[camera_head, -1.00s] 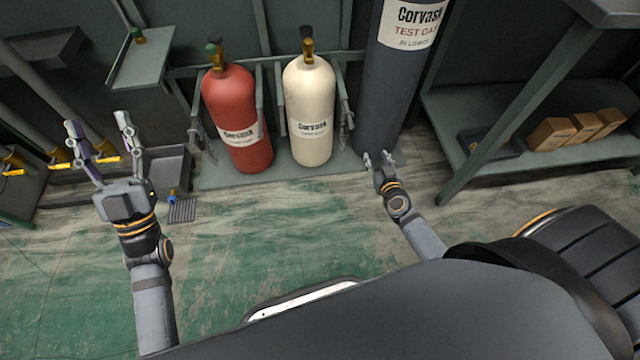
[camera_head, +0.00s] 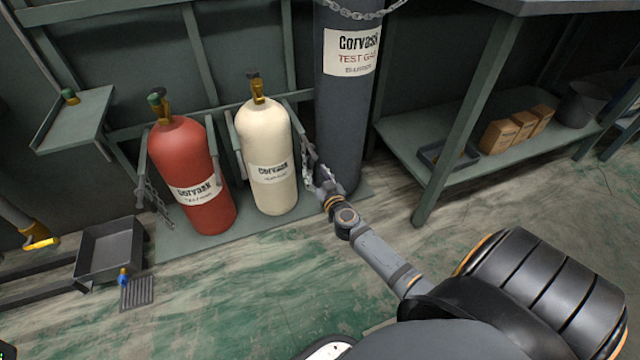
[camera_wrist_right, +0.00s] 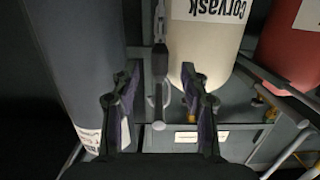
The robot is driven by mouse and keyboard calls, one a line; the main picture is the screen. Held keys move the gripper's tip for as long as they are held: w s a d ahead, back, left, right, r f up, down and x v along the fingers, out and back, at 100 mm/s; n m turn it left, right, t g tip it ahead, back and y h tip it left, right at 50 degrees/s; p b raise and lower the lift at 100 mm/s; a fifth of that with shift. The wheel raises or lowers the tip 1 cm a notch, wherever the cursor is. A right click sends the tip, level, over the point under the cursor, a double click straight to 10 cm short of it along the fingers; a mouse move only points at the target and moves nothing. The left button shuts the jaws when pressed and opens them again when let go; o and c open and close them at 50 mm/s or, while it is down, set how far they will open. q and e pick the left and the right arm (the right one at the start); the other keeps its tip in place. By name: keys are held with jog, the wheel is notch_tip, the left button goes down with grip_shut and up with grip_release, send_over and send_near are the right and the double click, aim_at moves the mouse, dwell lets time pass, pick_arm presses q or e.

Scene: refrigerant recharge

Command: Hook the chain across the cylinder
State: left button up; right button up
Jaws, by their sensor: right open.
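A cream cylinder (camera_head: 266,150) and a red cylinder (camera_head: 188,160) stand upright side by side on a low rack. A loose chain (camera_head: 308,158) hangs at the cream cylinder's right side; another chain (camera_head: 150,196) hangs at the red one's left. No chain is seen across either front. My right gripper (camera_head: 324,178) is low beside the first chain, between the cream cylinder and a tall dark cylinder (camera_head: 342,110). In the right wrist view my right gripper (camera_wrist_right: 163,72) is open, with a thin dark hanging piece (camera_wrist_right: 160,62) between or behind its fingers; contact is unclear. My left gripper is out of view.
The tall dark cylinder has a chain (camera_head: 350,13) across it. A shelf (camera_head: 405,134) with several boxes stands at right. A tray (camera_head: 108,252) and a floor grate (camera_head: 137,292) lie at left. The floor before the cylinders is clear.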

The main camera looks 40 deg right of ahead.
aim_at(311, 166)
jog(key=shift+x, duration=2.5)
grip_shut()
